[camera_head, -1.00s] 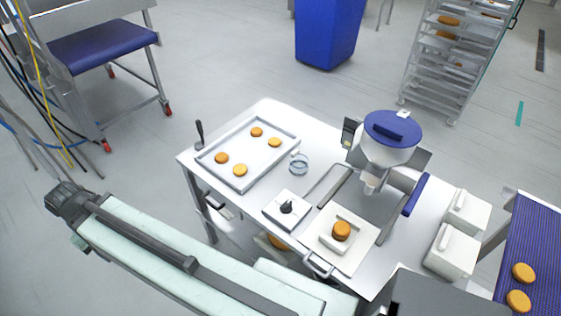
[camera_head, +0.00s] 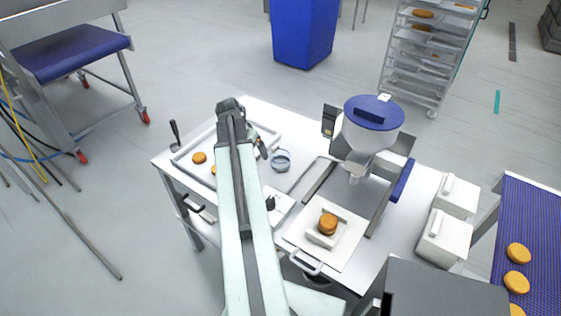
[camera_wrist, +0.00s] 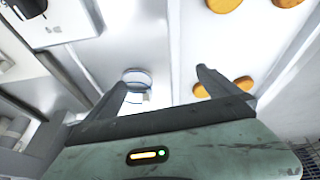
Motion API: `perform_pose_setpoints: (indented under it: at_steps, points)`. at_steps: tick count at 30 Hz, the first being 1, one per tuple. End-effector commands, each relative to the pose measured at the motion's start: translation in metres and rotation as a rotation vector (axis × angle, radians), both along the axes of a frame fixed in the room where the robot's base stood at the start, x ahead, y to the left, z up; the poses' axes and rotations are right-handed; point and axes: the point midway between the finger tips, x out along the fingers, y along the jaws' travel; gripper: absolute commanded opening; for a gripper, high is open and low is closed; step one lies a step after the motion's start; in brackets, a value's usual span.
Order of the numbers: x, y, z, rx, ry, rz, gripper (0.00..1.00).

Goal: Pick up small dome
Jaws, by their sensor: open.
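A small clear round piece (camera_head: 281,160), which I take for the small dome, stands on the white table (camera_head: 420,185) just right of the tray. In the wrist view the clear piece (camera_wrist: 137,76) lies beyond my gripper (camera_wrist: 163,80), between the lines of its two fingers and nearer the left one. My gripper is open with nothing between the fingertips. In the head view my gripper (camera_head: 260,147) is over the tray's right side, just left of the clear piece. Contact does not show.
The metal tray (camera_head: 186,158) holds orange rounds (camera_head: 199,158), partly hidden by my arm. A white unit with a black knob (camera_head: 270,203), a board (camera_head: 343,245) with one round on a block, and a blue-lidded hopper (camera_head: 374,112) stand nearby. White boxes (camera_head: 446,235) sit at right.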

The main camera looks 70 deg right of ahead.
Motion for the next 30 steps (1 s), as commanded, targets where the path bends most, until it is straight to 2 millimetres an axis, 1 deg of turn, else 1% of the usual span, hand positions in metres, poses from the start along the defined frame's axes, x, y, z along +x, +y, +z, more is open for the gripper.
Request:
perform_pose_setpoints:
  at_steps: [1,3,6,9,11,16,20,22,25,30]
  points:
    - [-0.028,-0.022,-0.005,-0.016,-0.007,-0.076,1.0]
    - [-0.054,-0.039,-0.005,-0.035,-0.014,-0.148,1.0]
    - [-0.073,-0.05,-0.005,-0.048,-0.018,-0.198,1.0]
    - [-0.077,-0.052,-0.005,-0.051,-0.019,-0.207,1.0]
    - [-0.077,-0.052,-0.008,-0.05,-0.019,-0.206,1.0]
    - [-0.079,-0.059,-0.03,-0.049,-0.019,-0.204,1.0]
    - [-0.08,-0.061,-0.029,-0.049,-0.018,-0.203,1.0]
    - [-0.081,-0.062,-0.033,-0.049,-0.018,-0.203,1.0]
    - [-0.084,-0.067,-0.047,-0.048,-0.019,-0.203,1.0]
    - [-0.09,-0.078,-0.075,-0.048,-0.019,-0.204,1.0]
